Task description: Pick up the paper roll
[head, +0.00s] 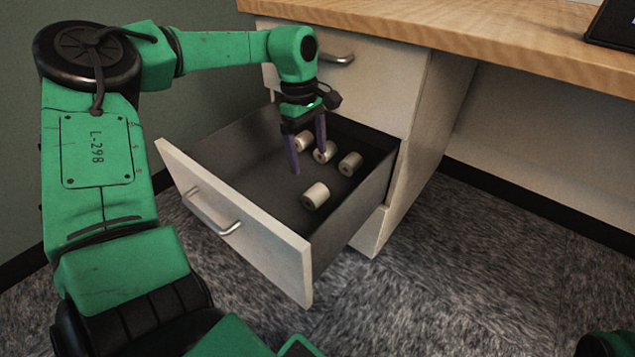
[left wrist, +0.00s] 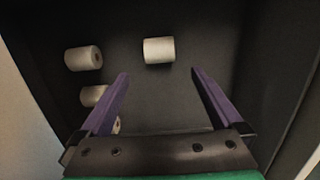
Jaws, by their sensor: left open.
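Several white paper rolls lie in an open drawer with a dark inside and a pale front (head: 275,254). In the head view, one roll (head: 315,196) lies nearest the drawer front, and others (head: 350,164) lie farther back, one partly behind a finger. My left gripper (head: 307,161) is open and empty, pointing down into the drawer. In the left wrist view, one roll (left wrist: 159,50) lies just beyond the gap between the purple fingertips (left wrist: 160,73), apart from them. Another roll (left wrist: 83,58) lies to the left, and two more are partly hidden by the left finger. My right gripper is not in view.
The drawer belongs to a pale cabinet under a wooden desk top (head: 480,35). The drawer walls stand around the gripper. A bar handle (head: 213,213) sticks out from the drawer front. Grey carpet (head: 440,270) is clear to the right.

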